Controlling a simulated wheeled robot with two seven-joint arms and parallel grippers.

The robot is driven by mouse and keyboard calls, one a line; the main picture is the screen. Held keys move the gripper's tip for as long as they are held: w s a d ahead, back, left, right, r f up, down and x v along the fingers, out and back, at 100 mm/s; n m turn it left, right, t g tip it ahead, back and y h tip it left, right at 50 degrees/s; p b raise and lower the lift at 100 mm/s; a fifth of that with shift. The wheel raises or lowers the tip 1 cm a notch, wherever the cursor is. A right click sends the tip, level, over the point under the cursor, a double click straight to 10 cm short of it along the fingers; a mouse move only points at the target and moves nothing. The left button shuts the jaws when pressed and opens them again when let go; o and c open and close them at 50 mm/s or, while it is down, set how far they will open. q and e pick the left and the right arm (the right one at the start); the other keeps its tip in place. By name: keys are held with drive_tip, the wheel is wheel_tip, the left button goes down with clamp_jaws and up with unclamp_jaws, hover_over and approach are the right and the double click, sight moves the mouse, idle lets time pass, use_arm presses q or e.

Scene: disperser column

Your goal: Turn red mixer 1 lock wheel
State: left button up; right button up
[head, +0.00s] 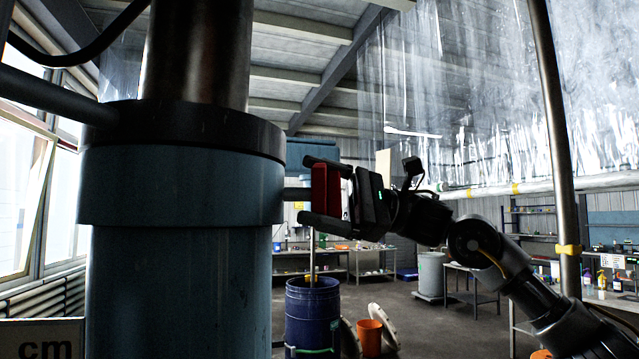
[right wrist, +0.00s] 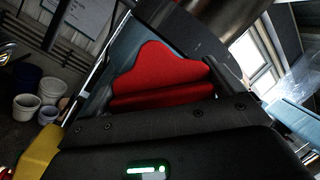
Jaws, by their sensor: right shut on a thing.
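The red lock wheel (head: 327,190) sits on the right side of the big blue-grey mixer column (head: 180,190), at the end of a short shaft. My right gripper (head: 322,190) reaches in from the right. Its two fingers lie above and below the wheel, and it is shut on it. In the right wrist view the red wheel (right wrist: 160,75) shows a lobed edge close in front of my gripper (right wrist: 160,110). The wheel's far side and its joint with the column are partly hidden. My left gripper is not in the head view.
A blue barrel (head: 312,312) and an orange bucket (head: 369,336) stand on the floor below. A grey pole (head: 556,130) rises at the right, near my right arm. Shelves and benches line the back. The floor in the middle is mostly clear.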

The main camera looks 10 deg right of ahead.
drive_tip(key=n, duration=0.2)
drive_tip(key=n+h+p, duration=0.1)
drive_tip(key=n, duration=0.2)
drive_tip(key=shift+s+f+g+h, duration=0.1)
drive_tip(key=shift+g+h, duration=0.2)
drive_tip(key=shift+g, duration=0.1)
drive_tip(key=shift+f+n+h, duration=0.15)
drive_tip(key=shift+n+h, duration=0.3)
drive_tip(key=shift+n, duration=0.65)
drive_tip(key=shift+f+n+h, duration=0.1)
drive_tip(key=shift+n+h, duration=0.35)
drive_tip(key=shift+n, duration=0.65)
drive_tip(key=o, duration=0.6)
drive_tip(key=shift+o, duration=0.2)
drive_tip(key=w+d+b, duration=0.1)
drive_tip(key=d+b, duration=0.2)
drive_tip(key=d, duration=0.7)
drive_tip(key=shift+d+r, duration=0.25)
drive_tip(key=shift+d, duration=0.1)
